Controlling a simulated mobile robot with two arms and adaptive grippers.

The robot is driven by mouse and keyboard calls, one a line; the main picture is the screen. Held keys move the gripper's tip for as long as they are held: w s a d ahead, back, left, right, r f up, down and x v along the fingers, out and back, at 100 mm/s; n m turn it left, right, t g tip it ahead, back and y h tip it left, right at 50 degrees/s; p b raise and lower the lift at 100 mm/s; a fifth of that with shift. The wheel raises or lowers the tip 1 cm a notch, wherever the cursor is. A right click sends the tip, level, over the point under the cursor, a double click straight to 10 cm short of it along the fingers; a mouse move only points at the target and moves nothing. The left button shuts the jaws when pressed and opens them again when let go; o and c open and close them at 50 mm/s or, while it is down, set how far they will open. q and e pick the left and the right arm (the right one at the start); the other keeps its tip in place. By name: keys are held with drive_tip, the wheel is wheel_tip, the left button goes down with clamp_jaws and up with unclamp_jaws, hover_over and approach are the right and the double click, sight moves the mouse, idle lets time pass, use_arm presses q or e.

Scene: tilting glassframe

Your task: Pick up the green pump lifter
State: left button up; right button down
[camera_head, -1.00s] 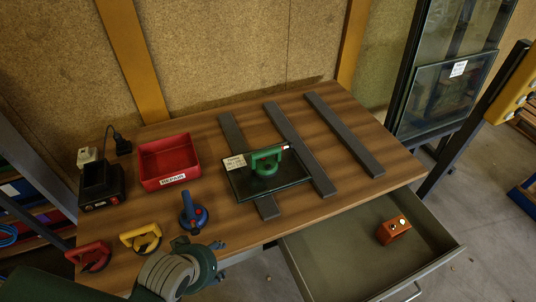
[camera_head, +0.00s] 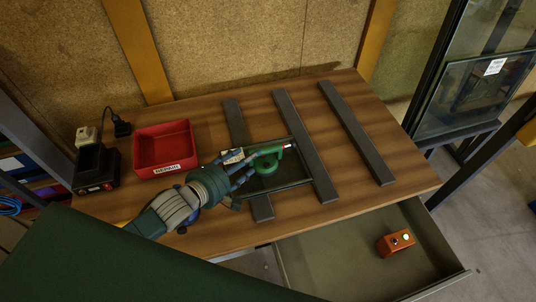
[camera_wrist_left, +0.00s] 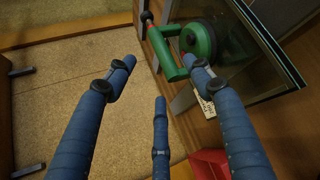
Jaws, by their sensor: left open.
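The green pump lifter (camera_head: 266,158) stands on a small dark glass pane (camera_head: 285,181) in the middle of the workbench. In the left wrist view the lifter (camera_wrist_left: 199,40) shows its round green cup and its handle at the upper middle. My left gripper (camera_head: 238,170) reaches in from the left, its fingers at the left end of the lifter. In the left wrist view its blue fingers (camera_wrist_left: 158,82) are spread, with nothing between them; the right finger overlaps the lifter's edge. Whether it touches cannot be told. My right gripper is not in view.
A red bin (camera_head: 165,148) and a black charger (camera_head: 96,168) stand on the left of the bench. Dark grey bars (camera_head: 357,133) lie across it. An open drawer (camera_head: 330,262) at the front right holds an orange device (camera_head: 396,241). My arm hides the front left.

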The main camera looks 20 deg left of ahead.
sight(264, 148)
use_arm(q)
drive_tip(key=x, duration=0.4)
drive_tip(key=shift+r+p, duration=0.1)
drive_tip(key=shift+p, duration=0.2)
drive_tip(key=shift+w, duration=0.3)
drive_tip(key=shift+w+d+f+p, duration=0.2)
drive_tip(key=shift+w+f+p, duration=0.15)
drive_tip(key=shift+w, duration=0.2)
drive_tip(key=p+x, duration=0.1)
drive_tip(key=x, duration=0.2)
drive_tip(key=shift+w+f, duration=0.1)
drive_tip(key=shift+f, duration=0.05)
drive_tip(key=shift+w+d+f, duration=0.2)
drive_tip(key=shift+w+f, duration=0.05)
drive_tip(key=shift+w, duration=0.1)
drive_tip(key=shift+s, duration=0.1)
drive_tip(key=c, duration=0.3)
clamp_jaws()
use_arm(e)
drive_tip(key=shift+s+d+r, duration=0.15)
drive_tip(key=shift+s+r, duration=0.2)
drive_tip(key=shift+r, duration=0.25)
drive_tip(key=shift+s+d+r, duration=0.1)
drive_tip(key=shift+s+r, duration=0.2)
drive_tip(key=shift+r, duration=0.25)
